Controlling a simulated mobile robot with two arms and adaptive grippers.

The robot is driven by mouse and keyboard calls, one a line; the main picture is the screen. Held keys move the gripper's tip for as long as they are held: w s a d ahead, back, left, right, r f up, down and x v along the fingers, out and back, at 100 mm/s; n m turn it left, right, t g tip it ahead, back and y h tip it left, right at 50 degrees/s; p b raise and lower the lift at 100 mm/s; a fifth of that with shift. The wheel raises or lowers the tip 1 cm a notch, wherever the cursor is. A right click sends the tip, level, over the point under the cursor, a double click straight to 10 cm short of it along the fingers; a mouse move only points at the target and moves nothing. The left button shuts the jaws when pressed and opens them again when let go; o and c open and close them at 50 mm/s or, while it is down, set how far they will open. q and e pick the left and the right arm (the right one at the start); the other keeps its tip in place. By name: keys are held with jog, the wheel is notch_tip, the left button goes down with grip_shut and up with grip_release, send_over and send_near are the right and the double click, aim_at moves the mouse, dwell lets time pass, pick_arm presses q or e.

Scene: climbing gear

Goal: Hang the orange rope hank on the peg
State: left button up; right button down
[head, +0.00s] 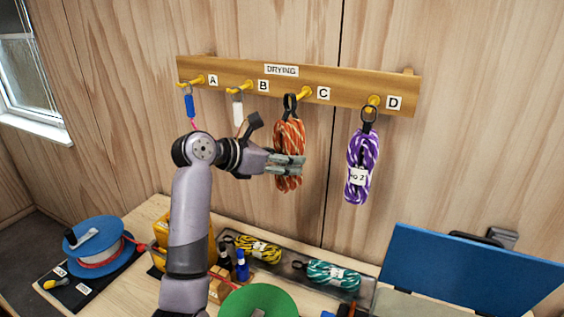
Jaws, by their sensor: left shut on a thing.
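The orange rope hank (289,132) hangs upright in front of the wooden board marked DRYING (225,71). My left gripper (288,164) is shut on the hank at about its middle. The hank's black loop (290,104) stands up at its top, by the tip of the yellow peg C (305,92). I cannot tell whether the loop is around the peg or only in front of it. My right gripper is not in view.
A purple rope hank (361,165) hangs on peg D (374,102). A blue tag (189,105) hangs on peg A, a white one (238,113) on peg B. Below, the bench holds yellow (258,249) and teal (333,275) hanks, reels and a blue panel (465,272).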

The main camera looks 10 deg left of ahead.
pick_arm(q)
jog(key=shift+w+d, duration=0.2)
jog(key=shift+w, duration=0.6)
jog(key=shift+w+d, duration=0.15)
jog(key=shift+w, duration=0.6)
jog(key=shift+w+d+f, duration=0.1)
jog(key=shift+w+f, duration=0.35)
jog(key=shift+w, duration=0.15)
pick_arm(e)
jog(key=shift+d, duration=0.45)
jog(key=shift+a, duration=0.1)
pick_arm(q)
jog(key=o, duration=1.2)
jog(key=shift+o, duration=1.4)
jog(key=shift+f, duration=0.1)
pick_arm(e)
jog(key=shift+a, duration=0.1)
